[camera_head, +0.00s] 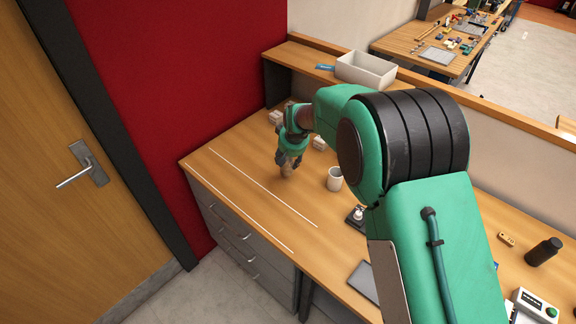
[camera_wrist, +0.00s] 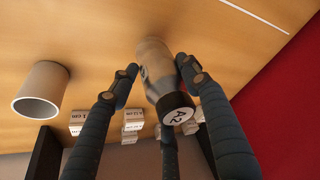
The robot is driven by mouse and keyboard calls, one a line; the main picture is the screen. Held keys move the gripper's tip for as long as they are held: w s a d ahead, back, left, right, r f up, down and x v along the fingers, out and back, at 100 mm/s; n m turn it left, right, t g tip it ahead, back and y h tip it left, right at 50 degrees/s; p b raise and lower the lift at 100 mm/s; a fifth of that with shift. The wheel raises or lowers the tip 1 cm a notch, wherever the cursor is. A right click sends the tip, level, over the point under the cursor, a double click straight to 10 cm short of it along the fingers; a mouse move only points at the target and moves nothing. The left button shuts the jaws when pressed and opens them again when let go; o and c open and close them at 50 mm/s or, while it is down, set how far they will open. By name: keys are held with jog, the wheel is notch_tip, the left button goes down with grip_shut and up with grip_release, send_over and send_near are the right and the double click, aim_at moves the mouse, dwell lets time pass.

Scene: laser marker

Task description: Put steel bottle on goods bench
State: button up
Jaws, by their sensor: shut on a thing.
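The steel bottle (camera_wrist: 160,75) has a pale brownish metallic body and a black cap marked A2 in the wrist view. My gripper (camera_wrist: 157,72) is shut on it, with fingers around its body. In the head view my gripper (camera_head: 289,163) is low over the left part of the wooden bench (camera_head: 240,165), and the bottle (camera_head: 287,171) shows only as a small patch below the fingers. The bench carries two white lines near its front edge. Whether the bottle's base touches the bench I cannot tell.
A white cup (camera_head: 334,179) stands right of my gripper. Small pale blocks (camera_wrist: 133,122) lie behind it. A grey-white bin (camera_head: 366,70) sits on the raised back shelf. Bench space between the white lines is clear.

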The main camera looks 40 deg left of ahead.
aim_at(288, 165)
jog(key=shift+f+b, duration=0.35)
jog(key=shift+f, duration=1.4)
jog(key=shift+f, duration=0.1)
jog(key=o, duration=1.2)
jog(key=shift+o, duration=0.2)
jog(key=p+v, duration=0.1)
jog(key=v, duration=1.1)
jog(key=shift+p, duration=0.3)
